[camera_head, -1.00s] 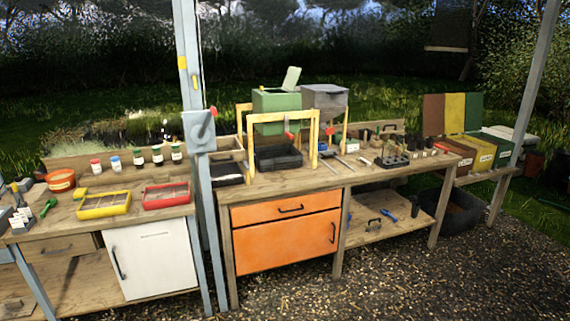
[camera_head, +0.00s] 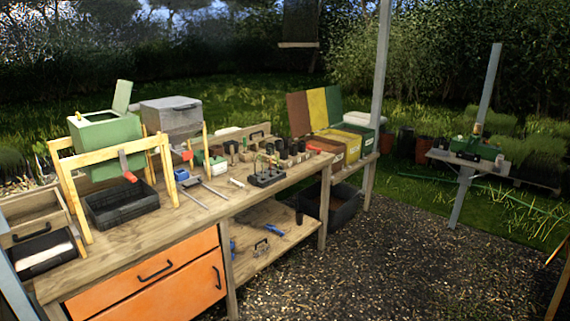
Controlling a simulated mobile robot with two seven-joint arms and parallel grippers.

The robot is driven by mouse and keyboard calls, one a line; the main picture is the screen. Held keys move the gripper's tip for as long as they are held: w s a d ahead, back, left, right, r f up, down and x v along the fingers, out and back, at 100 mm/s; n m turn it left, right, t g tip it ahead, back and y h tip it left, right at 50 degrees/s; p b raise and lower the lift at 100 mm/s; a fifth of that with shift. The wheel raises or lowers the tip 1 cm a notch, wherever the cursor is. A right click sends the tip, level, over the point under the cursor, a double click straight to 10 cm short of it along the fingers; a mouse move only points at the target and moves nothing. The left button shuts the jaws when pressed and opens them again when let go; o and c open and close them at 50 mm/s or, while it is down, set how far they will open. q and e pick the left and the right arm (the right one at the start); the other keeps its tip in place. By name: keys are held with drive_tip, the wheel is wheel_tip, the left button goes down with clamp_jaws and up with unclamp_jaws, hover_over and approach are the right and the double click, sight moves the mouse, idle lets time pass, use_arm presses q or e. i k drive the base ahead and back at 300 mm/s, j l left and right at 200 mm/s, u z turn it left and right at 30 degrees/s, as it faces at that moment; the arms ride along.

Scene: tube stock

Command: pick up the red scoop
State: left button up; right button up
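A small tool with a red lower end (camera_head: 129,176) and a grey upper part is at the front wooden frame, above a black tray (camera_head: 122,205). A small red piece (camera_head: 188,155) shows by the right leg of the rear frame, near the grey bin. Both are too small for me to tell whether either is the red scoop. Neither of my grippers is in view.
The long wooden bench (camera_head: 150,238) has orange drawers (camera_head: 150,278) below. A green bin (camera_head: 103,142) and a grey bin (camera_head: 172,118) stand at the back. A black pot tray (camera_head: 268,178) sits farther right. Gravel ground (camera_head: 400,260) is open at the right.

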sight(309, 147)
drive_tip(key=i+l+z, duration=0.1)
drive_tip(key=i+z, duration=0.25)
drive_tip(key=i, duration=0.35)
drive_tip(key=i+z, duration=0.35)
drive_tip(key=i, duration=0.4)
drive_tip(key=i+u, duration=0.2)
drive_tip(key=i, duration=0.25)
drive_tip(key=i+l+u, duration=0.2)
drive_tip(key=i, duration=0.2)
drive_tip(key=i+l+u, duration=0.15)
drive_tip(key=i, duration=0.3)
drive_tip(key=i+l+u, duration=0.2)
drive_tip(key=k+j+u, duration=0.1)
drive_tip(key=u, duration=1.85)
drive_tip(key=z, duration=1.65)
